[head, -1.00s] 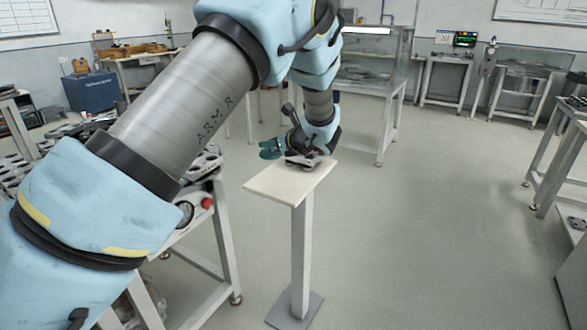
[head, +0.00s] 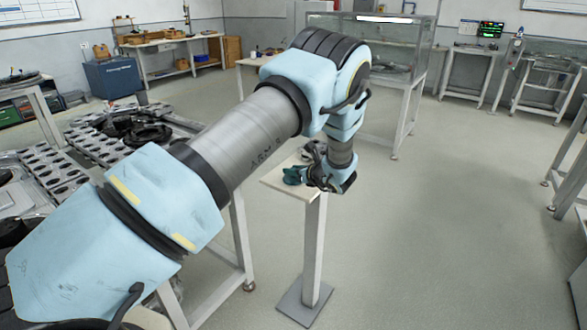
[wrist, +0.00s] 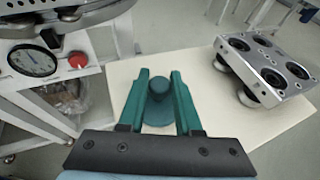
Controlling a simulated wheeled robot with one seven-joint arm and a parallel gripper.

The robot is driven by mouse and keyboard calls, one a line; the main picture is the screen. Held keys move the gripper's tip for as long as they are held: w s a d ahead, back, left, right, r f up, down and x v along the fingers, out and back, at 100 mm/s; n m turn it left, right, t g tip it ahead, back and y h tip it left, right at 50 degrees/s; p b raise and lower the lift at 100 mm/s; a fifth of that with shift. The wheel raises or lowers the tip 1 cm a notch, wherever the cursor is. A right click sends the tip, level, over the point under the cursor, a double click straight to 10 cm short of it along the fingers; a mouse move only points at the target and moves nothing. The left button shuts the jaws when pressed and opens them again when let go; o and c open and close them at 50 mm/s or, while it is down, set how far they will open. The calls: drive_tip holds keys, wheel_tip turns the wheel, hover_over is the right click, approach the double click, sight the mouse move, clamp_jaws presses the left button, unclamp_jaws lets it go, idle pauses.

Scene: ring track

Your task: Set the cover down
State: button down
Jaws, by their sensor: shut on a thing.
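The cover is a teal round piece with a knob (wrist: 159,87) on top. In the wrist view it sits between my two teal fingers, over the pale top of a pedestal (wrist: 118,75). My gripper (wrist: 160,80) is shut on the knob. Whether the cover touches the pedestal top is not clear. In the head view my gripper (head: 294,175) is low over the pedestal top (head: 285,188), and my wrist hides much of it. A silver block (wrist: 268,68) with several dark round openings lies on the same top, right of the cover and apart from it.
A bench with a gauge (wrist: 35,62) and red button (wrist: 78,60) stands close left of the pedestal. Its trays of metal parts (head: 85,150) show in the head view. A glass case (head: 385,45) stands behind. The floor (head: 460,220) to the right is clear.

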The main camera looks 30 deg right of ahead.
drive_tip(key=shift+f, duration=0.2)
drive_tip(key=c, duration=0.6)
unclamp_jaws()
drive_tip(key=shift+r, duration=0.1)
drive_tip(key=shift+r, duration=0.1)
